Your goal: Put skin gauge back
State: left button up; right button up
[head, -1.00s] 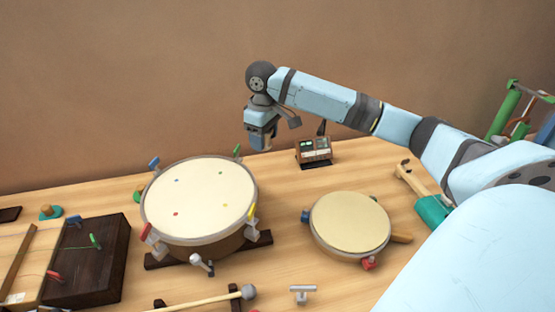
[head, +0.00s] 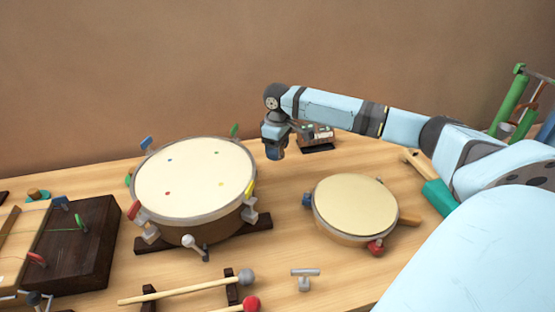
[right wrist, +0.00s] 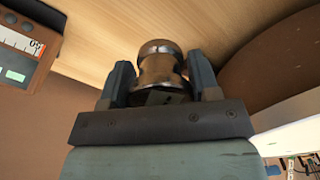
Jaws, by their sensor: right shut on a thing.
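The meter also shows in the right wrist view (right wrist: 22,42), with a numbered dial and green light. My left gripper is not in view.
The big drum (head: 195,182) stands left of the gripper, the small drum (head: 355,206) to the front right. A mallet (head: 190,289), a T-shaped key (head: 305,277) and a dark box (head: 85,250) lie nearer. Bare table (head: 290,180) lies between the drums.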

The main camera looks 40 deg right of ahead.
aim_at(278, 171)
notch_tip(278, 171, down, 5)
jog(key=shift+f+b, duration=0.2)
jog(key=shift+b, duration=0.45)
jog(key=shift+f, duration=0.3)
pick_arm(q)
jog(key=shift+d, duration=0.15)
pick_arm(e)
jog(key=shift+r, duration=0.1)
jog(key=o, duration=1.2)
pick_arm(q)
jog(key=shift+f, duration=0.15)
